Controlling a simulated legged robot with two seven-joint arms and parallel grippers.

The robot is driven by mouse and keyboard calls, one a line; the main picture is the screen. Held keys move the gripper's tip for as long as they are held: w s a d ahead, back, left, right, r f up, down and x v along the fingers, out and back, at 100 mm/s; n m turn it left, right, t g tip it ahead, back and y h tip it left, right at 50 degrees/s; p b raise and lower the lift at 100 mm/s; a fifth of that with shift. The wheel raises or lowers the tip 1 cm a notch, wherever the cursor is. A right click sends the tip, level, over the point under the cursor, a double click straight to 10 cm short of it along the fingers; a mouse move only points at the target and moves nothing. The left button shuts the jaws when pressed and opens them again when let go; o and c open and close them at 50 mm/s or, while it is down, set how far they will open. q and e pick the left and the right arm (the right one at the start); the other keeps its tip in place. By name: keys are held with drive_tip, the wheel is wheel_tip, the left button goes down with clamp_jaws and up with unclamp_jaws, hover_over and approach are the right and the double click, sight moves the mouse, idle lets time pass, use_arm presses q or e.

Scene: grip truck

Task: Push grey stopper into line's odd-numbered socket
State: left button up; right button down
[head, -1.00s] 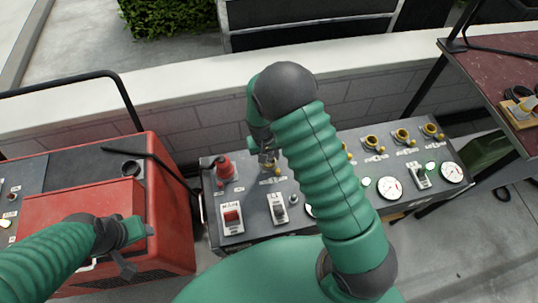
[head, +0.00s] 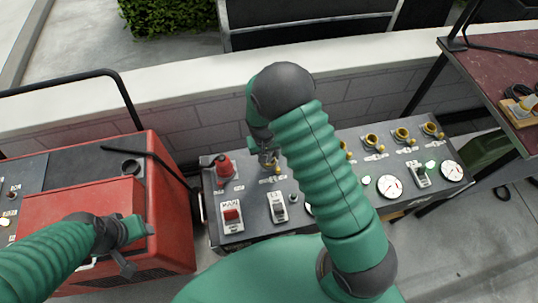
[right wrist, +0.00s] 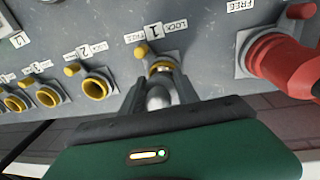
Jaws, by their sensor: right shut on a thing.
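My right gripper (right wrist: 158,92) is shut on the grey stopper (right wrist: 158,97), at the socket labelled 1 (right wrist: 160,67). The stopper points at that socket's mouth, and its front end is at or in the rim; how deep it sits I cannot tell. A yellow latch knob (right wrist: 141,50) stands beside this socket, between the words FREE and LOCK. Yellow-rimmed sockets 2 (right wrist: 97,85) and 3 (right wrist: 47,97) look empty. In the head view the right gripper (head: 268,160) is partly hidden by its own arm. My left gripper (head: 137,248) is open and empty over the red machine.
A red plug (right wrist: 285,65) sits on the same grey panel (head: 250,190), close beside socket 1. Switches (head: 232,216) and gauges (head: 389,187) line the panel's near side. A low wall (head: 200,105) runs behind. A dark red table (head: 500,70) stands at right.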

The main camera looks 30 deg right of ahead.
drive_tip(key=shift+r+p, duration=1.7)
drive_tip(key=shift+r, duration=0.25)
drive_tip(key=shift+f, duration=0.15)
drive_tip(key=shift+f+b, duration=0.6)
drive_tip(key=shift+f, duration=0.15)
drive_tip(key=shift+f, duration=0.15)
drive_tip(key=shift+f, duration=0.25)
